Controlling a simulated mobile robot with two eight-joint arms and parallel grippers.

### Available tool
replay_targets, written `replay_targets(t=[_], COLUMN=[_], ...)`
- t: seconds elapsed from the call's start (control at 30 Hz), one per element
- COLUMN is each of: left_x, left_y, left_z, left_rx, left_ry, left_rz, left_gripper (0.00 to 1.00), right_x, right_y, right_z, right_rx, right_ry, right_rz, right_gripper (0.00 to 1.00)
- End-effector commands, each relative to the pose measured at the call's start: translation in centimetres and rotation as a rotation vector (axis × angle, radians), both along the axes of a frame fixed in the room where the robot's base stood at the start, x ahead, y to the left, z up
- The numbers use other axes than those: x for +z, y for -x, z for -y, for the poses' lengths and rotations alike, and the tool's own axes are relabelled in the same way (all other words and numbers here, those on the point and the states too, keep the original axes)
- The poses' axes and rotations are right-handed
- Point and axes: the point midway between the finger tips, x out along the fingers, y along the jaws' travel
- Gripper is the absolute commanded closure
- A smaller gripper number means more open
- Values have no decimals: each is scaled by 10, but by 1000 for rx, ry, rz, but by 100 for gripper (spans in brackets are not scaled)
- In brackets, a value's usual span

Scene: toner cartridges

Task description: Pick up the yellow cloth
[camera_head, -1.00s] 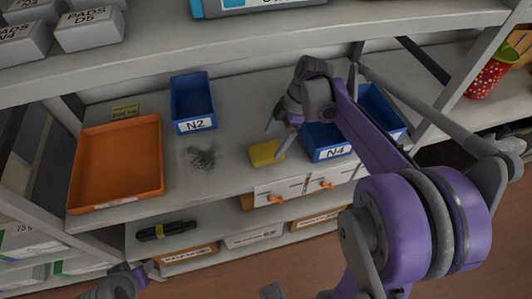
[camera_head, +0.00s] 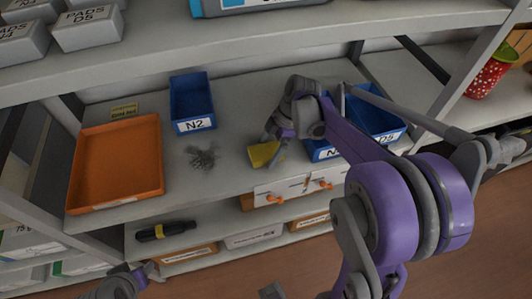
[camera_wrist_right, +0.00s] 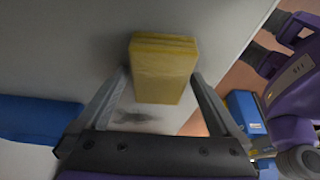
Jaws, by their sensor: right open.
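In the right wrist view my right gripper (camera_wrist_right: 160,88) is open, with a finger on each side of the cloth and a gap at both sides. My left gripper (camera_head: 148,273) is at the bottom left of the head view, away from the cloth; its jaw opening is unclear.
An orange tray (camera_head: 117,207) is at left on the shelf. A blue N2 bin (camera_head: 190,83) stands behind a dark tangled clump (camera_head: 202,158). Blue bins (camera_head: 385,138) stand right of the cloth. An upper shelf (camera_head: 250,38) overhangs the back.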

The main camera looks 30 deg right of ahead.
Motion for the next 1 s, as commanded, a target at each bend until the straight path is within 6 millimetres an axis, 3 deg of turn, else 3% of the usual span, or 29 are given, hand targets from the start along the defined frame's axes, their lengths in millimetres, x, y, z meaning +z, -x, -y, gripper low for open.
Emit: replay_targets(t=[0.4, 0.8, 1.0], left_x=[-2, -2, -1], left_y=[0, 1, 0], left_z=[0, 0, 0], left_rx=[0, 0, 0], left_ry=[0, 0, 0], left_rz=[-1, -1, -1], left_gripper=[50, 50, 50], right_x=[-2, -2, -2], right_y=[0, 0, 0], right_z=[0, 0, 0], right_rx=[0, 0, 0], right_ry=[0, 0, 0], right_rz=[0, 0, 0], right_gripper=[0, 72, 73])
